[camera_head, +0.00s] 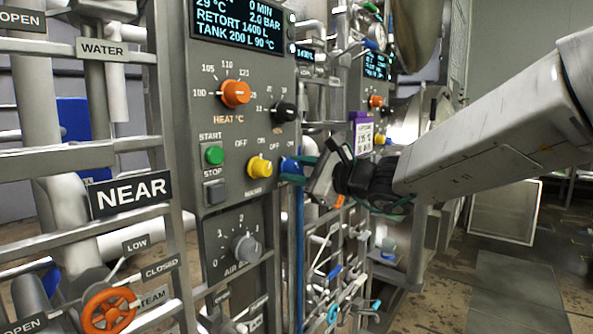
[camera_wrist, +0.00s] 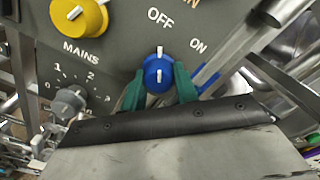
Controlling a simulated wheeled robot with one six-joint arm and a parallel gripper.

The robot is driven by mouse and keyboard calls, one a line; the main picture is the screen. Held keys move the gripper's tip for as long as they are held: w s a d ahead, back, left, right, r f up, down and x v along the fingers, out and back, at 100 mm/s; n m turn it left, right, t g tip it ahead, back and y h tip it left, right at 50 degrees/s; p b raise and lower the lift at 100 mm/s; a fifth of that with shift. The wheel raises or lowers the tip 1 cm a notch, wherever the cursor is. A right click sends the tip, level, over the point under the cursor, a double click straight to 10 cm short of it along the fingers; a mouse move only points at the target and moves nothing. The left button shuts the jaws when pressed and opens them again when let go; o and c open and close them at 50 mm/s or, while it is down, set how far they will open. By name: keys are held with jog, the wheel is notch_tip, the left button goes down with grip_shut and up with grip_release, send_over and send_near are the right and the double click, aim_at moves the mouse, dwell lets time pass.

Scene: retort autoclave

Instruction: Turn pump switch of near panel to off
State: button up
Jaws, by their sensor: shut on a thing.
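The near panel (camera_head: 230,140) stands at left centre in the head view, beside a sign reading NEAR. Its blue switch knob (camera_wrist: 159,72) sits below OFF and ON labels in the wrist view, and its white mark points up toward OFF. The knob's name label is hidden, but it is the blue switch right of the yellow MAINS one. My gripper (camera_wrist: 160,88) has its green fingers shut on the blue knob, one on each side. In the head view my gripper (camera_head: 299,170) reaches the panel's right edge from the right, and the blue knob (camera_head: 288,167) is partly covered.
The yellow MAINS knob (camera_head: 259,167) is close on the left, with the green START button (camera_head: 214,155) beyond it. An orange HEAT knob (camera_head: 235,93) is above and a grey AIR knob (camera_head: 245,248) below. Pipes and a second panel stand behind my gripper. Floor is clear at right.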

dwell(0.4)
jog(key=o, duration=1)
jog(key=v, duration=0.7)
jog(key=shift+s+d, duration=0.25)
jog(key=shift+d, duration=0.05)
jog(key=shift+s, duration=0.1)
